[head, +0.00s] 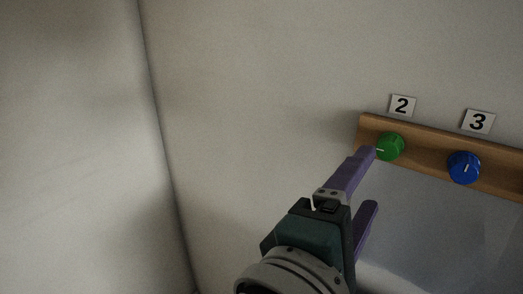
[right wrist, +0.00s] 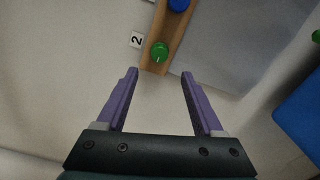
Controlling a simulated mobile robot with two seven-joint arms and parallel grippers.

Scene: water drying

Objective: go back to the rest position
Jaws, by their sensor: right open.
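My right gripper (head: 368,180) has purple fingers and is open in the head view, close to the wall below and left of the green knob. In the right wrist view the same gripper (right wrist: 159,74) has its fingers wide apart with nothing between them. The green knob (head: 389,147) sits at the left end of a wooden strip. It also shows in the right wrist view (right wrist: 160,52), just beyond the fingertips and apart from them. My left gripper is in neither view.
The wooden strip (head: 425,158) on the wall also carries a blue knob (head: 464,167). Labels "2" (head: 403,105) and "3" (head: 478,121) are above it. A greyish panel (head: 440,225) is below. In the right wrist view a blue thing (right wrist: 302,112) is at right. The left wall (head: 75,150) is bare.

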